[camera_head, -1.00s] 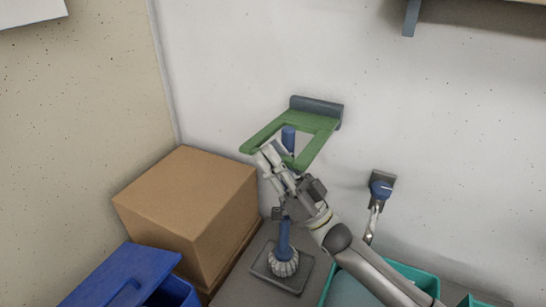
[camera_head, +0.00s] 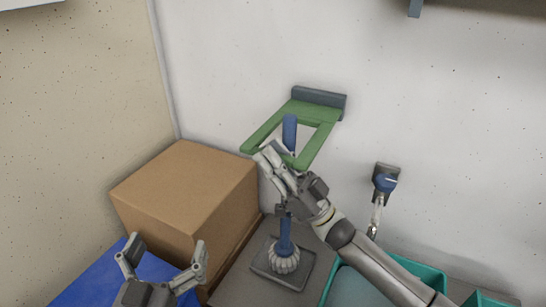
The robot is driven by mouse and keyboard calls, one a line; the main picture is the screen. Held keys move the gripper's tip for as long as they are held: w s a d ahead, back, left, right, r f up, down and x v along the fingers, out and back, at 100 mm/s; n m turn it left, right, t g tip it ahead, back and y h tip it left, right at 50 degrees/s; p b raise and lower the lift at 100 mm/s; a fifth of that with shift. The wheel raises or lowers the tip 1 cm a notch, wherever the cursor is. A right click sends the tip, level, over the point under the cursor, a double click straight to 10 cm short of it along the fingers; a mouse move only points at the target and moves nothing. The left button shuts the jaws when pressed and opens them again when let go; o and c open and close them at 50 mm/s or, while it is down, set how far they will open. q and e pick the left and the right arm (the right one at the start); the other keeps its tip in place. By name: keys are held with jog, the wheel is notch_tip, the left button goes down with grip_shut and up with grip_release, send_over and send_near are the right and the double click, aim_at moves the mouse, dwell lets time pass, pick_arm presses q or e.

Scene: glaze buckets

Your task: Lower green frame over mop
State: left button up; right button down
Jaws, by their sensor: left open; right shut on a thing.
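The green frame (camera_head: 258,138) is a flat open rectangle joined to a dark bracket (camera_head: 320,97) on the wall, its near edge tilted downward. The mop (camera_head: 285,256) stands upright below it, with a blue handle and a pale ribbed head on a grey square base (camera_head: 262,268). The handle's top (camera_head: 290,130) shows within the frame's opening. My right gripper (camera_head: 274,157) is shut on the frame's near edge and hides the middle of the handle.
A large cardboard box (camera_head: 180,195) stands left of the mop. A shelf edge shows at the top right.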

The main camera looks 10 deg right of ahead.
jog(key=shift+f, duration=0.2)
jog(key=c, duration=1.7)
grip_release()
jog(key=o, duration=0.3)
jog(key=v, duration=1.2)
jog(key=shift+s, duration=0.1)
